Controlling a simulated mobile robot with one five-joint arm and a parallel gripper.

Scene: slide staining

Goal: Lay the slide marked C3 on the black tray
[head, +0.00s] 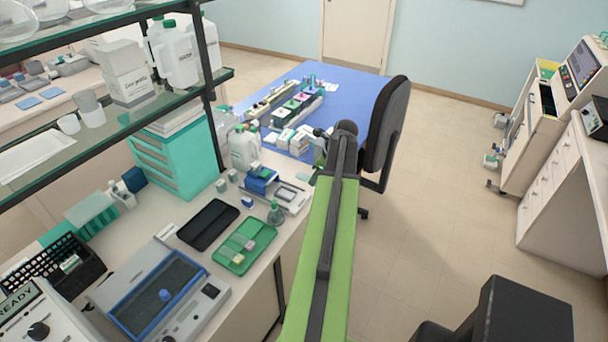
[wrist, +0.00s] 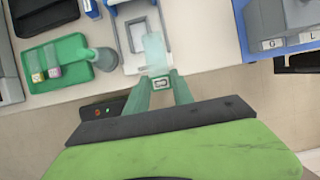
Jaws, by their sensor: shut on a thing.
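My gripper (wrist: 160,80) is shut on a glass slide (wrist: 154,48) in the wrist view. The slide is clear and pale, and its white label end sits between the green fingertips. The dark mark on the label is too small to read surely. The slide is in front of a white-framed stand on the bench. The black tray (head: 207,224) lies flat on the bench in the head view and looks empty. Its corner shows at the upper left of the wrist view (wrist: 38,14), apart from my gripper. In the head view my arm hides most of the gripper.
A green tray (head: 232,262) beside the black tray holds a pink-labelled and a yellow-labelled slide. A small flask (head: 275,213) stands by it. A blue-lidded device (head: 160,292) and a black rack (head: 85,277) are nearer. A glass shelf overhangs the bench at left.

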